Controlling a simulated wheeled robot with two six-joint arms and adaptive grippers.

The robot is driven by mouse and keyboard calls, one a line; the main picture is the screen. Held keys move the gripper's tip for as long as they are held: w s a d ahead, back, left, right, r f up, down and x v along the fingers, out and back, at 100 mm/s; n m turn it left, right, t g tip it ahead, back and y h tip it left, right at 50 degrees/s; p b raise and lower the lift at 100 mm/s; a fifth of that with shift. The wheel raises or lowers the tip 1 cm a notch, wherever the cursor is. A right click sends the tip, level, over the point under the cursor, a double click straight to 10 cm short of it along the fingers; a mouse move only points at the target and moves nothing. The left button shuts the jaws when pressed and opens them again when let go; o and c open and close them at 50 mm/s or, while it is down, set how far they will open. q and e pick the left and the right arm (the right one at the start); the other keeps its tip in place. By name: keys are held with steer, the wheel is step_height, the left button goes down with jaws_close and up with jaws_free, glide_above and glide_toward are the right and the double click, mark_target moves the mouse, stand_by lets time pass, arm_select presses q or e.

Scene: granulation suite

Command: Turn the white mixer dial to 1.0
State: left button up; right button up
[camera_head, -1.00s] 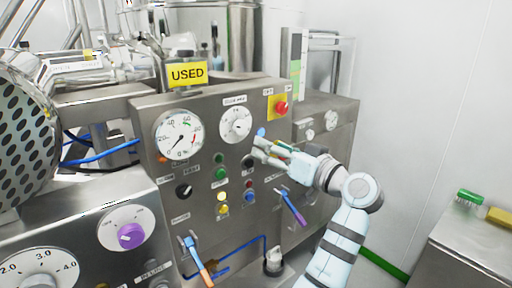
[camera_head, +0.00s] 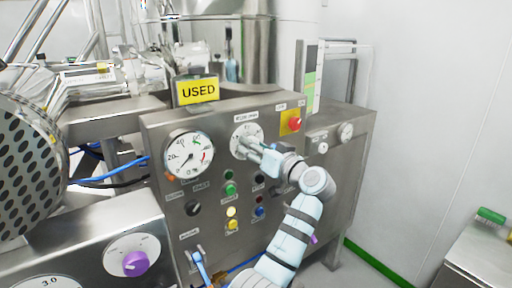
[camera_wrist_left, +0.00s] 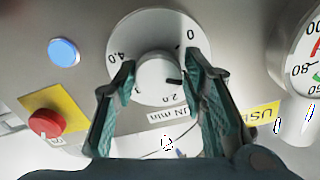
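The white mixer dial (camera_head: 243,132) is on the steel control panel, right of a round gauge. It appears upside down in the left wrist view (camera_wrist_left: 145,22), with a white round knob (camera_wrist_left: 157,72) at its centre. The knob's dark mark points toward the lower right in that view, close to the 2.0 end of the printed scale. My left gripper (camera_head: 258,152) is at the dial and partly covers it. Its two green-padded fingers (camera_wrist_left: 160,68) straddle the knob, with their tips close to its sides; firm contact cannot be made out. My right gripper is not in view.
A red button on a yellow plate (camera_head: 296,123) and a blue button (camera_wrist_left: 64,52) lie close to the dial. The round gauge (camera_head: 188,155) is on its other side. Several small buttons sit below. A purple knob (camera_head: 135,262) is at lower left.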

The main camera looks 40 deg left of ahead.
arm_select(q)
steer(key=shift+w, duration=0.1)
steer(key=c, duration=0.5)
steer(key=shift+m, duration=0.4)
steer(key=shift+c, duration=0.2)
steer(key=o, duration=1.1)
steer(key=shift+d, duration=0.1)
steer(key=shift+o, duration=0.2)
steer(key=v, duration=1.2)
